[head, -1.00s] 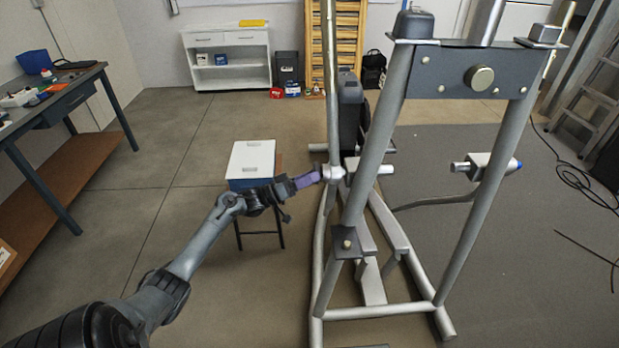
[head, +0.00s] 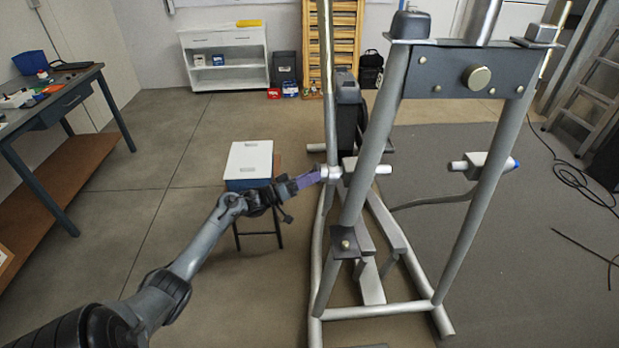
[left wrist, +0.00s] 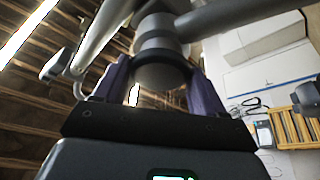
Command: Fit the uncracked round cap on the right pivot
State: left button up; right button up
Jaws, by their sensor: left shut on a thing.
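My left gripper (head: 318,175) has purple fingers and comes in from the left. It is shut on a round part at the outer end of the left-hand pivot (head: 366,169) of the machine frame. In the left wrist view the purple fingers of my left gripper (left wrist: 158,82) lie on either side of this dark round part (left wrist: 160,68). I cannot tell whether this is the cap or the pivot's end, and no crack can be made out. The other pivot (head: 480,163), at the right of the picture, has a blue end. My right gripper is not in view.
A grey upright tube (head: 371,135) stands just right of my left gripper. A small stand with a white-topped blue box (head: 249,158) is behind my forearm. A workbench (head: 60,100) is at the left. The floor between bench and stand is clear.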

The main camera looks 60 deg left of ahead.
pick_arm(q)
jog(key=o, duration=1.5)
jog(key=shift+w+d, duration=0.1)
jog(key=shift+w, duration=0.05)
jog(key=shift+c, duration=0.2)
jog(key=v, duration=1.1)
jog(key=shift+p, duration=0.35)
jog(key=shift+r, duration=0.1)
